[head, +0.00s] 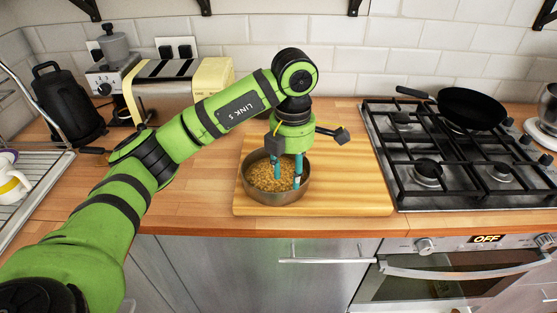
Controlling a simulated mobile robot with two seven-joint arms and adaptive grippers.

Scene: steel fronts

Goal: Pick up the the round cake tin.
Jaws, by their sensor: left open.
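The round cake tin (270,196) is a dark grey metal tin with a golden-brown, crumbly filling. It stands upright on a wooden cutting board (345,190) in the middle of the counter. My left gripper (286,184) points straight down over the tin with its teal fingers apart. One finger reaches inside, in front of the filling, and the other is near the tin's right wall. I cannot tell whether either finger touches the tin. My right gripper is not in view.
A gas hob (440,150) with a black frying pan (471,108) is to the right. A cream toaster (212,84), a black kettle (68,105) and a dish rack (40,172) are to the left. The tiled wall closes off the back. The board's right side is clear.

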